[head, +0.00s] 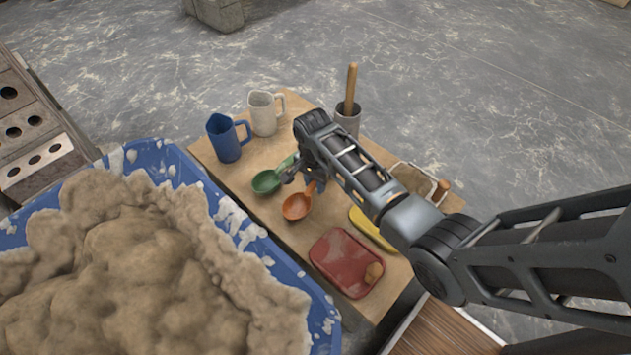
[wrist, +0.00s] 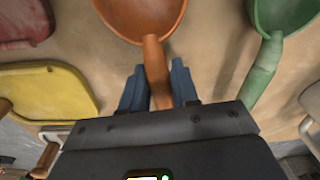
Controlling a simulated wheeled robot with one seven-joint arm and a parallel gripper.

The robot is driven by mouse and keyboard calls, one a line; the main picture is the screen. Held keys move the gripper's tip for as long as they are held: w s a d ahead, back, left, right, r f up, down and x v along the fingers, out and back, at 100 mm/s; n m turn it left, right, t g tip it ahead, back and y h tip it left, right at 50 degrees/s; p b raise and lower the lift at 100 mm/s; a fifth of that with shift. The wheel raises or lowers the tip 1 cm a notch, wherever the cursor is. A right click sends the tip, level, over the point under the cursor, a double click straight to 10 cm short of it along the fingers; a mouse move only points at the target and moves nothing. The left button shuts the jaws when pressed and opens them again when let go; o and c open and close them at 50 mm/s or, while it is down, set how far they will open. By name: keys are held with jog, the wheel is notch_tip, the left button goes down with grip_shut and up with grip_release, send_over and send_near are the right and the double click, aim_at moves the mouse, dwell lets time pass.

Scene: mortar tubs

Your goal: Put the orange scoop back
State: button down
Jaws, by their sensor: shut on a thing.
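The orange scoop (head: 297,206) is on or just above the wooden table, bowl toward the front; I cannot tell whether it touches the wood. In the wrist view its bowl (wrist: 140,14) is at the top and its handle runs down between my fingers. My gripper (wrist: 157,90) is shut on that handle, one blue finger on each side. In the head view my gripper (head: 311,172) partly hides the handle. A green scoop (head: 268,181) lies just left of it, and it also shows in the wrist view (wrist: 284,14).
A blue jug (head: 224,138) and a white jug (head: 263,113) stand at the back left. A grey cup (head: 347,121) holds a wooden stick. A red tray (head: 340,258) and a yellow tray (head: 366,229) lie to the right. A blue mortar tub (head: 192,172) borders the table's left.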

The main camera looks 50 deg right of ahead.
jog(key=shift+f, duration=0.4)
jog(key=c, duration=0.8)
grip_release()
jog(key=shift+r, duration=0.15)
notch_tip(320, 180, up, 8)
jog(key=shift+a+f+p, duration=0.15)
jog(key=shift+f+p, duration=0.05)
jog(key=shift+p, duration=0.9)
